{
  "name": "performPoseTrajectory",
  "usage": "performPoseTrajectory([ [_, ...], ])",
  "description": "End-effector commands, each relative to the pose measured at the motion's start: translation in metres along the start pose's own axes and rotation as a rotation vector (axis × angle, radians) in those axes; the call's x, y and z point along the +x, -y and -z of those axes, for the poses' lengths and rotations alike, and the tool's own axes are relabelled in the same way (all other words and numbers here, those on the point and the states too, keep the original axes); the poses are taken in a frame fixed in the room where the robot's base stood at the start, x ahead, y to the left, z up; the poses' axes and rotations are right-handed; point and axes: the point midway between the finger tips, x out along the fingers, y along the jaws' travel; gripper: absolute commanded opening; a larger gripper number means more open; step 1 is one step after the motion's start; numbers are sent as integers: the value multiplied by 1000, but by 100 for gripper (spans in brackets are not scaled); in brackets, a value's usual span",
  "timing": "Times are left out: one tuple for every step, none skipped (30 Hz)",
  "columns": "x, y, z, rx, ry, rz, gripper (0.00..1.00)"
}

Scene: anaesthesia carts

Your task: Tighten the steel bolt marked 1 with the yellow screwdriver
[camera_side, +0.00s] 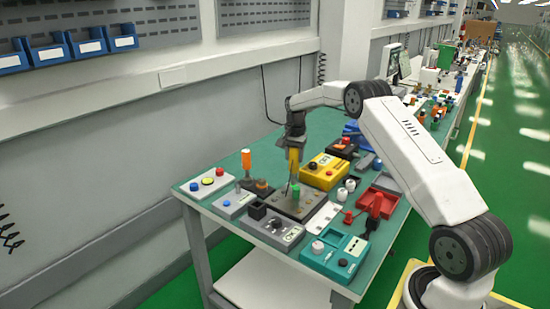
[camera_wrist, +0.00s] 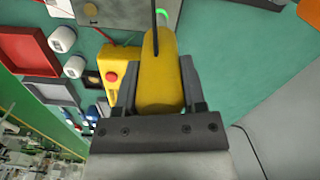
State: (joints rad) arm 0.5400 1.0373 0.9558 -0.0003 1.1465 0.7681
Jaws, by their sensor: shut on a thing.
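My gripper (camera_side: 294,136) is shut on the yellow screwdriver (camera_side: 293,160). The screwdriver hangs upright with its shaft pointing down over a dark plate (camera_side: 317,205). In the wrist view the yellow handle (camera_wrist: 160,75) sits between the two dark fingers of my gripper (camera_wrist: 160,92), and its thin dark shaft points to the top edge. A green-topped piece (camera_side: 296,192) stands on the plate close to the screwdriver's tip; it also shows in the wrist view (camera_wrist: 62,38). The steel bolt marked 1 is too small to make out, and I cannot tell whether the tip touches anything.
An orange-handled tool (camera_side: 246,160) stands upright to the left. A yellow box (camera_side: 325,171) is right behind the plate. A teal box (camera_side: 336,252), a grey box (camera_side: 276,232) and a red tray (camera_side: 377,203) crowd the green table. Free room is scarce around the plate.

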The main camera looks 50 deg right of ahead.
Motion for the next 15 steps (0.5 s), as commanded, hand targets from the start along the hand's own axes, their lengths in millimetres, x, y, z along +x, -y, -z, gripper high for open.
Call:
performPoseTrajectory([
  [3,-1,0,0,2,-2,1],
  [3,-1,0,0,2,-2,1],
  [3,-1,0,0,2,-3,1],
  [3,-1,0,0,3,-3,1],
  [3,-1,0,0,3,-3,1],
  [2,-1,0,0,3,-3,1],
  [2,-1,0,0,3,-3,1],
  [1,-1,0,0,3,-3,1],
  [0,-1,0,0,2,-3,1],
  [-2,-1,0,0,2,-2,1],
  [-4,0,0,0,2,-2,1],
  [-6,0,0,0,1,-1,1],
  [-8,0,0,0,1,-1,1],
  [-10,0,0,0,0,0,1],
  [-13,0,0,0,0,0,1],
])
